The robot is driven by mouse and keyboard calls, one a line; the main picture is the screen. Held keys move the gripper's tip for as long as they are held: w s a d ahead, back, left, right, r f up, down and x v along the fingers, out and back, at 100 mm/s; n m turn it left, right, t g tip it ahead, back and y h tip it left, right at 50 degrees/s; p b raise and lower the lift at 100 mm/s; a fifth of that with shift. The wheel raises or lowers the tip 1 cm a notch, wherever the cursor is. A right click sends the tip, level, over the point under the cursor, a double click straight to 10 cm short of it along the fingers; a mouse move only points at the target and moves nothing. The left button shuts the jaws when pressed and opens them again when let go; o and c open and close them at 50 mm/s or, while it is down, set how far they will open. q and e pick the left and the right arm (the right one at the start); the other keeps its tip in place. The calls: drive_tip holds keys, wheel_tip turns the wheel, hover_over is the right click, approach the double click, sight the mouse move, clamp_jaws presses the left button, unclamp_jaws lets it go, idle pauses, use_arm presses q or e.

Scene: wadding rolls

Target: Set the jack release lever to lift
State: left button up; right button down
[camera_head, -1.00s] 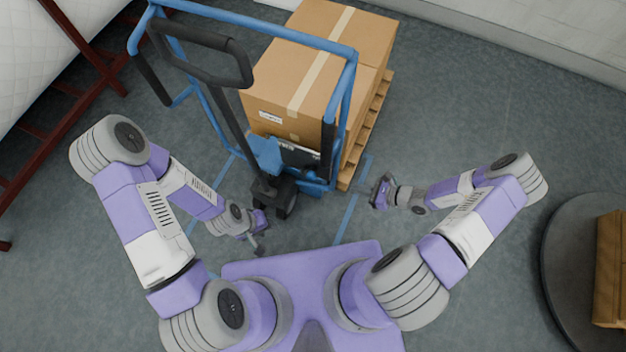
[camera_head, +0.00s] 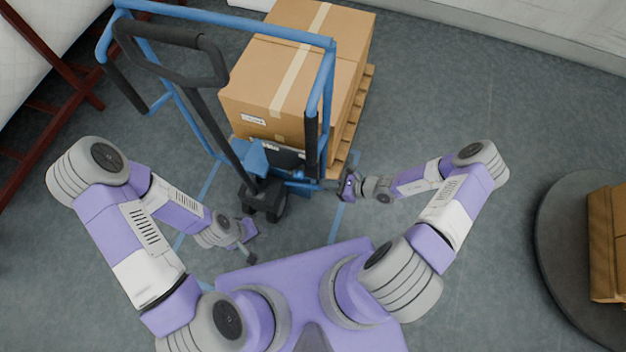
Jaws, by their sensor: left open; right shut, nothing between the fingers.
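The jack (camera_head: 262,185) stands in front of me, with a blue tube frame, a long black looped handle (camera_head: 170,60) and a black wheel at its foot. I cannot clearly make out the release lever or its setting; small dark parts show low on the jack's right side. My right gripper (camera_head: 344,186) is shut and empty, just right of the jack's low blue base, with a small gap seemingly between them. My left gripper (camera_head: 250,242) is open and empty, low and in front of the wheel, apart from the jack.
Cardboard boxes (camera_head: 285,80) sit on a wooden pallet (camera_head: 352,130) behind the jack's frame. Blue lines mark the grey floor. A dark red rack (camera_head: 60,70) stands at left. A round dark platform (camera_head: 560,235) with a box is at right. The floor between is clear.

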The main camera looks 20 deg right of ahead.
sight(295, 175)
use_arm(q)
drive_tip(key=shift+f+b, duration=0.45)
drive_tip(key=shift+f, duration=0.25)
use_arm(e)
drive_tip(key=shift+w+a+r, duration=0.1)
drive_tip(key=shift+w+a, duration=0.7)
drive_tip(key=shift+a, duration=0.3)
drive_tip(key=shift+w+a+r, duration=0.1)
drive_tip(key=shift+w+a, duration=0.65)
drive_tip(key=shift+a, duration=0.35)
